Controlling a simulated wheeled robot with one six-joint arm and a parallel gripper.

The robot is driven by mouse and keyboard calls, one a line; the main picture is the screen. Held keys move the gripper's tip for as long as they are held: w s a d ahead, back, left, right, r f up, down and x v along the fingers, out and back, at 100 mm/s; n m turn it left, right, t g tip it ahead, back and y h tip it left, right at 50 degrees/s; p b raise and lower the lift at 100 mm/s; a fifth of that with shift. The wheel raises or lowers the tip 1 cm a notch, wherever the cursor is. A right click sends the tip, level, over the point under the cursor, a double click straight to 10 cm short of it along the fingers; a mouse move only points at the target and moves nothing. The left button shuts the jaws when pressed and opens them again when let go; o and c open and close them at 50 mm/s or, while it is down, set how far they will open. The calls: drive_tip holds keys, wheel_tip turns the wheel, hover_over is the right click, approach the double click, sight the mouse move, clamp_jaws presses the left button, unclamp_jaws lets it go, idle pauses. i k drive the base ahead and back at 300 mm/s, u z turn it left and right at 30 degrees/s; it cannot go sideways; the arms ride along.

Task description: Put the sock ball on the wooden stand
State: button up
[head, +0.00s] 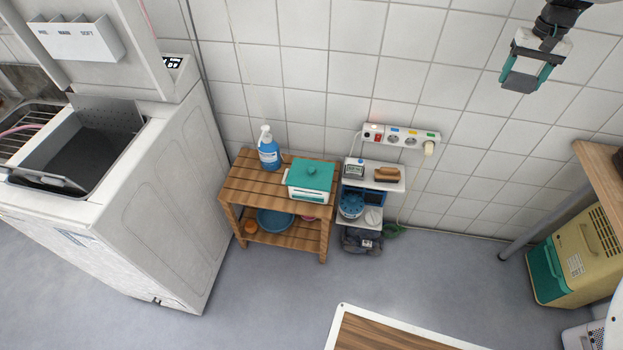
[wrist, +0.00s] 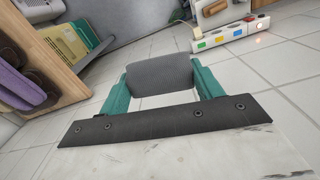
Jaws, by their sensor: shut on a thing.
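My gripper (head: 522,80) hangs high at the upper right of the head view, in front of the tiled wall. Its teal fingers are shut on a grey thing, which appears to be the sock ball (head: 518,83). In the wrist view the sock ball (wrist: 160,76) shows as a grey rounded block between the teal fingers. The wooden stand (head: 237,187) is a slatted two-level stand against the wall, well to the left of and below my gripper. A blue spray bottle (head: 268,150) and a white box with a green lid (head: 309,178) stand on its top.
The stand's lower shelf holds a blue basin (head: 275,221). A small white shelf unit (head: 373,175) stands right of it under a power strip (head: 402,137). A washing machine (head: 165,190) is at left. A wooden table (head: 603,180) and yellow-green case (head: 575,257) are at right.

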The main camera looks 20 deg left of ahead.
sight(247, 189)
drive_tip(key=u, duration=1.5)
